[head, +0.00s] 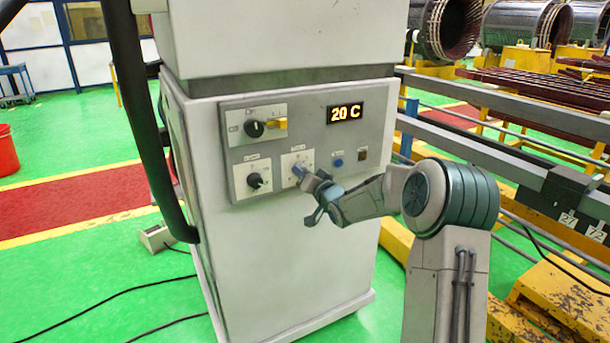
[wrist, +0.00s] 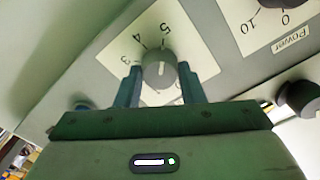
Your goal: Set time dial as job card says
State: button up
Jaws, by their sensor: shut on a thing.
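The time dial is the right-hand lower dial (head: 297,160) on the grey control panel of the white cabinet. In the wrist view its grey knob (wrist: 159,70) sits on a white plate with 3, 4 and 5 visible. A pale mark on the knob faces roughly between 4 and 5. My gripper (head: 304,175) reaches the dial from the right; in the wrist view its blue fingers (wrist: 160,86) are shut on the knob, one on each side. In the head view the gripper covers part of the dial. I see no readable job card.
The Power dial (head: 254,181) is just left of the time dial; its black knob (wrist: 300,97) shows in the wrist view. A selector switch (head: 256,129) with a yellow tag, a display (head: 345,113) reading 20 C and a blue button (head: 337,163) are nearby. Rails (head: 510,172) stand at right.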

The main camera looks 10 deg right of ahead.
jog(key=shift+f, duration=0.15)
jog(key=o, duration=1)
jog(key=shift+s, duration=0.1)
jog(key=v, duration=1.3)
jog(key=shift+s+d+b, duration=0.15)
jog(key=shift+s+b, duration=0.15)
jog(key=shift+s, duration=0.05)
jog(key=shift+r, duration=0.2)
